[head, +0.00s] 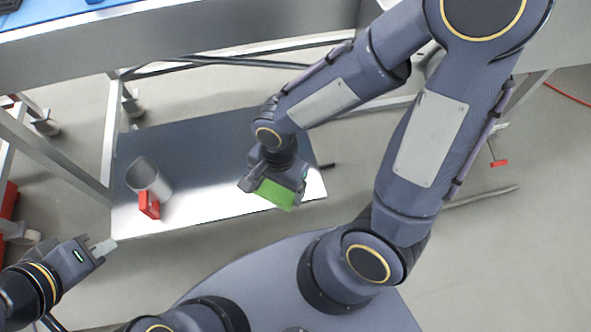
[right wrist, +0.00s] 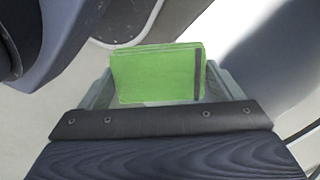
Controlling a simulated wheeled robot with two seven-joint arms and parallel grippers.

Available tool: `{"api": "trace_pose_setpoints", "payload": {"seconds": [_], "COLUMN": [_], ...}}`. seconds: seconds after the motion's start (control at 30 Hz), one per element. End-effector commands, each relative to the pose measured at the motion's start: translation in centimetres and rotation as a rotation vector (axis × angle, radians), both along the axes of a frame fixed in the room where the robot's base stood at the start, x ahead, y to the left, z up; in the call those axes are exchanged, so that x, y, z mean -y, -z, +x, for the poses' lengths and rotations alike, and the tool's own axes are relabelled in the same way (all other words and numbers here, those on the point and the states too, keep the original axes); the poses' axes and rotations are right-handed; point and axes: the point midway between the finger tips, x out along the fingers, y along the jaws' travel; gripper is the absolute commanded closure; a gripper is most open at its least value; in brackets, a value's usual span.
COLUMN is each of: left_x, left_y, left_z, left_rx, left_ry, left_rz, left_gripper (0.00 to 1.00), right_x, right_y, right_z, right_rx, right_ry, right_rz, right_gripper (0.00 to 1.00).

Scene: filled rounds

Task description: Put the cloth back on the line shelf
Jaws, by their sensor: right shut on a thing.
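The green folded cloth (head: 275,194) is held in my right gripper (head: 272,188), over the right part of the metal shelf (head: 215,150). I cannot tell the height between cloth and shelf. In the right wrist view the cloth (right wrist: 155,75) sits between the two fingers of the right gripper (right wrist: 163,85), with a dark band near its right end. My left gripper (head: 104,246) is at the lower left, apart from the shelf and away from the cloth.
A grey metal mug-like container (head: 148,180) with a red part (head: 149,205) stands at the shelf's left. The steel bench (head: 180,42) and its legs rise above and beside the shelf. Bare shelf lies between container and cloth.

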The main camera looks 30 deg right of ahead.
Motion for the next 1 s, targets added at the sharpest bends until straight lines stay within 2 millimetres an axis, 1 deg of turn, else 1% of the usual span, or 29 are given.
{"api": "trace_pose_setpoints", "payload": {"seconds": [0.03, 0.1, 0.17, 0.27, 0.53, 0.6, 0.63, 0.7, 0.8, 1.0], "left_x": [0.0, 0.0, 0.0, 0.0, 0.0, 0.0, 0.0, 0.0, 0.0, 0.0], "left_y": [1.0, 1.2, 1.4, 1.7, 3.1, 3.9, 4.1, 4.4, 4.7, 5.0], "left_z": [0.0, 0.0, 0.0, 0.0, 0.0, 0.0, 0.0, 0.0, 0.0, 0.0], "left_rx": [0.0, 0.001, 0.001, 0.001, 0.001, 0.001, 0.001, 0.0, 0.0, 0.0], "left_ry": [0.0, 0.0, 0.0, 0.0, 0.0, 0.0, 0.0, 0.0, 0.0, 0.0], "left_rz": [0.0, 0.0, 0.0, 0.0, 0.0, 0.0, 0.0, 0.0, 0.0, 0.0], "left_gripper": [1.0, 1.0, 1.0, 1.0, 1.0, 1.0, 1.0, 1.0, 1.0, 1.0], "right_x": [-0.1, 0.1, 0.6, 2.2, 7.5, 8.3, 8.6, 9.3, 9.9, 10.6], "right_y": [0.7, 0.9, 1.1, 2.0, 5.1, 6.9, 7.4, 8.4, 9.3, 10.1], "right_z": [-0.4, -0.6, -0.3, 1.0, 5.1, 5.7, 6.0, 6.6, 7.1, 7.6], "right_rx": [0.001, 0.0, -0.002, -0.004, -0.004, -0.007, -0.006, -0.004, -0.003, -0.002], "right_ry": [0.017, 0.037, 0.047, 0.055, 0.053, 0.047, 0.048, 0.047, 0.043, 0.043], "right_rz": [0.0, -0.001, -0.002, -0.003, -0.004, -0.003, -0.004, -0.003, -0.003, -0.003], "right_gripper": [0.35, 0.35, 0.35, 0.35, 0.35, 0.35, 0.35, 0.35, 0.35, 0.35]}}
